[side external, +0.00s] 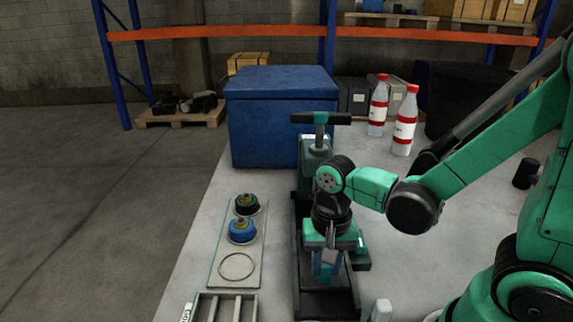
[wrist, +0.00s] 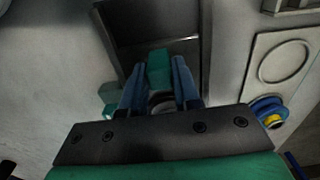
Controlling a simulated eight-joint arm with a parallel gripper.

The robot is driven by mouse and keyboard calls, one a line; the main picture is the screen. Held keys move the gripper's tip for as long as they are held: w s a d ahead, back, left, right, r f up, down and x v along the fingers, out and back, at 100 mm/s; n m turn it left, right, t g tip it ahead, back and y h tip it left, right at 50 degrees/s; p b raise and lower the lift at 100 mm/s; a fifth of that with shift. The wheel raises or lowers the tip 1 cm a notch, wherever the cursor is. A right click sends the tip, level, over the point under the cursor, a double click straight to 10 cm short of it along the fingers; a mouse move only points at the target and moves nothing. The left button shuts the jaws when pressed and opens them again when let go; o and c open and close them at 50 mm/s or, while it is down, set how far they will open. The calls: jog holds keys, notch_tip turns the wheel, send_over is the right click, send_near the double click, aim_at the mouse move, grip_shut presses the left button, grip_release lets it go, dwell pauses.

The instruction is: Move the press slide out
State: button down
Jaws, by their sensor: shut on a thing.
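The press (side external: 317,150) is a green machine with a black T-handle on top, standing in front of the blue box. A long dark press slide (side external: 327,303) runs from its base toward the near side of the table. It also shows as a dark, shallow channel in the wrist view (wrist: 155,22). My gripper (side external: 328,268) points down over the slide, with its blue fingers low. In the wrist view, my gripper (wrist: 159,72) is shut on a green block, which seems to be the slide's grip. My wrist hides part of the press and slide.
Left of the slide, a pale board (side external: 238,268) holds a black-topped part (side external: 246,204), a blue-topped part (side external: 242,231) and an empty ring mark. A grey divided tray (side external: 222,307) sits nearer. A blue box (side external: 280,110) and two red-capped bottles (side external: 404,122) stand behind.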

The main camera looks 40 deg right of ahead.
jog(key=shift+s+a, duration=1.35)
jog(key=shift+a, duration=0.05)
jog(key=c, duration=0.7)
grip_release()
jog(key=shift+d, duration=0.1)
jog(key=shift+r, duration=2.75)
notch_tip(320, 180, up, 4)
